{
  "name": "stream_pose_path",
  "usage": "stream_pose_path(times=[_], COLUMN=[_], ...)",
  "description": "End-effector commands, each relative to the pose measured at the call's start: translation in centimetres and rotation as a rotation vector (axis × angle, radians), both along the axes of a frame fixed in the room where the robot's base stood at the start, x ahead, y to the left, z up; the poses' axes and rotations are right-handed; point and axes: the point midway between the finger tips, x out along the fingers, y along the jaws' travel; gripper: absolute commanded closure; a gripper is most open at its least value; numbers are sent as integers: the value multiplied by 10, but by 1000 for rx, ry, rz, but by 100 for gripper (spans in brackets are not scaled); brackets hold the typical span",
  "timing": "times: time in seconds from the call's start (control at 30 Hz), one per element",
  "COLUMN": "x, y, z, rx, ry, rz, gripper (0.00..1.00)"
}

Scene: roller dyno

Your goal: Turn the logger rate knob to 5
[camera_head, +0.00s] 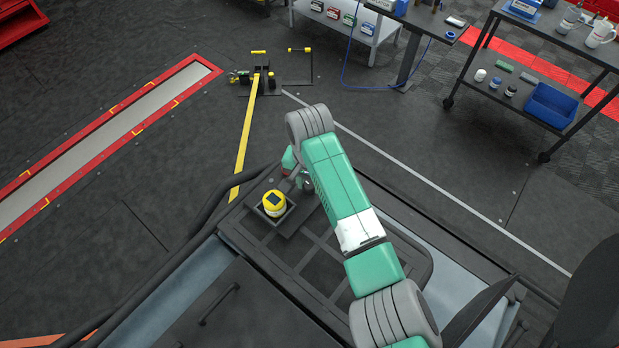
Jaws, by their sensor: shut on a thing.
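My arm (340,190) reaches out from the lower right over a dark slatted rack. Its wrist bends down at the far end, beside the rack's far corner. My gripper's fingers are hidden behind my own arm, so what they hold cannot be seen. A small grey part (306,183) shows just under the wrist; I cannot tell what it belongs to. No logger rate knob, pointer or number scale can be made out. A small yellow item with a black top (273,204) sits in a dark square tray (289,229), left of my wrist.
The dark rack (322,270) lies under my arm. A red-edged roller bed (100,145) is at left. A black cart (545,60) stands at the upper right.

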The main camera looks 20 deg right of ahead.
Motion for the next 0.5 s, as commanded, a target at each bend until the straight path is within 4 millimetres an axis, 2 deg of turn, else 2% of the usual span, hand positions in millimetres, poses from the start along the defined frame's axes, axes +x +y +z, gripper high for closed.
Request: stream_pose_path(times=[0.07, 0.5], x=[0, 0], y=[1, 2], z=[6, 4], rx=[3, 2], ry=[3, 2], rz=[-54, -463], gripper=[94, 94])
